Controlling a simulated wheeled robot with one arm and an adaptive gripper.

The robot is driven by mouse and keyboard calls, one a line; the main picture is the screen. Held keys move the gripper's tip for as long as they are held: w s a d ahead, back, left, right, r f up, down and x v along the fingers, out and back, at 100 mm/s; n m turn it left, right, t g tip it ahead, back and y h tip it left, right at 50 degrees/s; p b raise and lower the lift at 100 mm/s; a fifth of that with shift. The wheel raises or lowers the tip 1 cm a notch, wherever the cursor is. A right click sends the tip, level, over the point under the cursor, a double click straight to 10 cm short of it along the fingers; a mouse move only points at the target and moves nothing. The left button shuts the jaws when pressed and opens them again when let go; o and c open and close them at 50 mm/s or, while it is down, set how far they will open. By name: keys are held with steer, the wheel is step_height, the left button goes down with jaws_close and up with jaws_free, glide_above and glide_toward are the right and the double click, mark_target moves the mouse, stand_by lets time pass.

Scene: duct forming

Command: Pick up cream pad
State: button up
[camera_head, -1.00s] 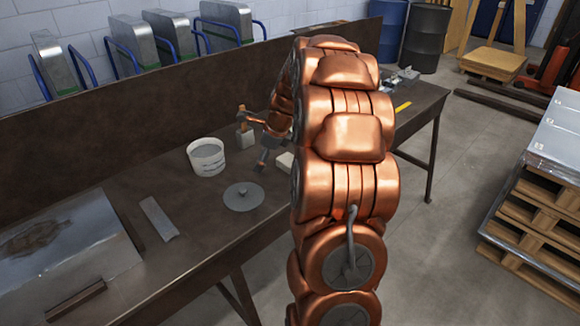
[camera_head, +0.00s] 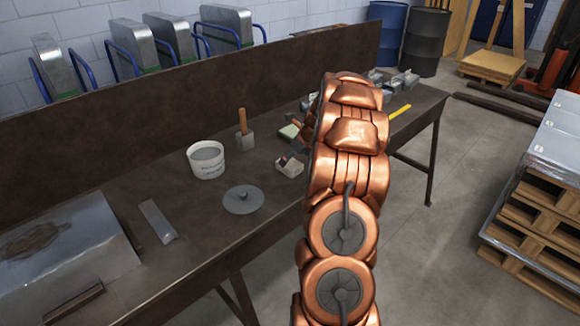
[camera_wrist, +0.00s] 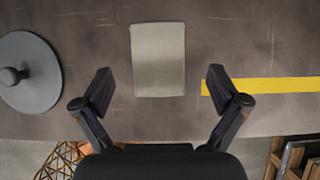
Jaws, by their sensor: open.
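The cream pad (camera_wrist: 158,60) is a plain, pale rectangle lying flat on the dark workbench. It sits in the upper middle of the wrist view, with clear surface around it. My gripper (camera_wrist: 160,82) is open and empty; its two dark fingers stand apart, one toward each side of the pad, not visibly touching it. My copper-coloured arm hides most of the gripper there.
A grey disc with a knob (camera_wrist: 30,74) lies left of the pad, and a yellow strip (camera_wrist: 262,85) lies right. In the head view, a white bucket (camera_head: 207,160), a wooden-handled mallet (camera_head: 243,135) and a green-topped block (camera_head: 289,132) stand farther back on the bench (camera_head: 150,180).

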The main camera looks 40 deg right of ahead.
mark_target(290, 163)
steer(key=shift+p+x, duration=0.35)
steer(key=shift+x, duration=1.8)
steer(key=shift+a, duration=0.15)
steer(key=c, duration=1.2)
steer(key=shift+c, duration=0.2)
steer(key=shift+r+b, duration=0.35)
steer(key=shift+r, duration=1.05)
steer(key=shift+s+a+r, duration=0.2)
steer(key=shift+s+r, duration=0.15)
steer(key=s+a+r+b, duration=0.1)
steer(key=s+a+b, duration=0.1)
steer(key=s+a, duration=0.7)
steer(key=s, duration=0.3)
steer(key=shift+s+r+b, duration=0.15)
steer(key=shift+r+b, duration=0.1)
steer(key=shift+b, duration=0.15)
steer(key=shift+a, duration=0.1)
